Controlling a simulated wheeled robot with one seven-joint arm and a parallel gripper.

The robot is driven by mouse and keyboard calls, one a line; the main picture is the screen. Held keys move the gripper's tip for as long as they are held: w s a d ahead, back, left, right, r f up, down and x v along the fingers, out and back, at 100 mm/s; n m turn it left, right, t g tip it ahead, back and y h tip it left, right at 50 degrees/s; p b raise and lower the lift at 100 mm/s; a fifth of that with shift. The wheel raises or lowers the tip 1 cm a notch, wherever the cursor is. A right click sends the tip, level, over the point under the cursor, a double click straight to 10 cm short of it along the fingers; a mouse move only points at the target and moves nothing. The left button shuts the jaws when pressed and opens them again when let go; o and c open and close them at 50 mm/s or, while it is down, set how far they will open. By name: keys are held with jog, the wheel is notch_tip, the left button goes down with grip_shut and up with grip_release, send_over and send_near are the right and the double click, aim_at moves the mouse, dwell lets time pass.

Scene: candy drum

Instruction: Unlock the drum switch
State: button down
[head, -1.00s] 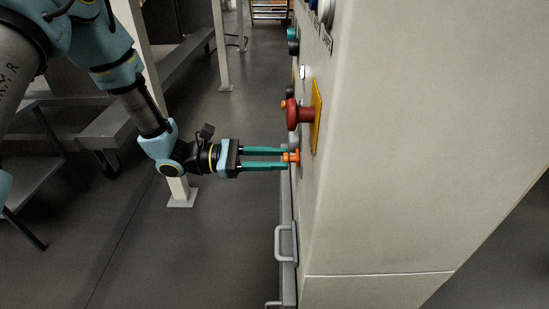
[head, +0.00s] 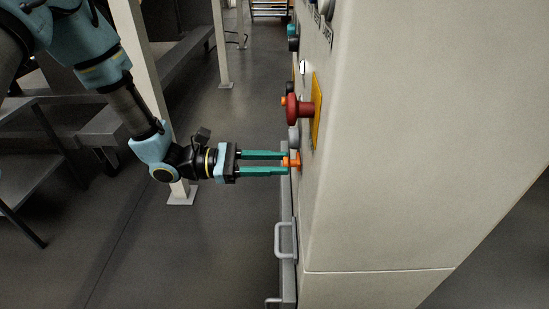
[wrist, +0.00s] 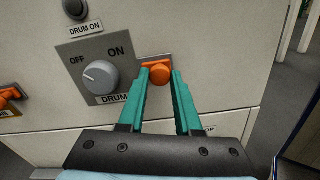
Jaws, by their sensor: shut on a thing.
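The drum switch (wrist: 100,77) is a grey round knob on a dark plate marked OFF and ON in the wrist view. Its white mark lies on the left, OFF side. It is uncovered. An orange lock piece (wrist: 160,72) is at the right edge of that plate, beside the knob. My gripper (wrist: 159,78) is shut on it, one teal finger on each side. In the head view my gripper (head: 286,162) reaches in from the left, holding the orange piece (head: 292,162) close to the panel, below a grey knob (head: 294,136). Whether it touches the panel is unclear.
A red emergency button (head: 300,108) on a yellow plate (head: 317,110) juts out above my gripper. A grey handle (head: 286,240) is lower on the cabinet (head: 400,150). Another orange piece (wrist: 8,96) sits at the wrist view's left edge. Open floor lies left of the cabinet.

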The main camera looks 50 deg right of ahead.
jog(key=shift+s+a, duration=0.15)
jog(key=c, duration=0.6)
grip_release()
jog(key=b+v, duration=0.3)
jog(key=v, duration=0.8)
jog(key=w+a+m+t+y, duration=0.2)
jog(key=w+a+t, duration=0.3)
jog(key=a, duration=0.7)
jog(key=w+a+r+m+t+y, duration=0.1)
jog(key=w+a+t+y, duration=0.4)
jog(key=a, duration=0.8)
jog(key=w+a+m+t+y, duration=0.2)
jog(key=w+a+t, duration=0.4)
jog(key=a, duration=0.7)
jog(key=shift+w+a+r+m+y, duration=0.1)
jog(key=shift+a+r+m+y, duration=0.15)
jog(key=shift+y, duration=0.55)
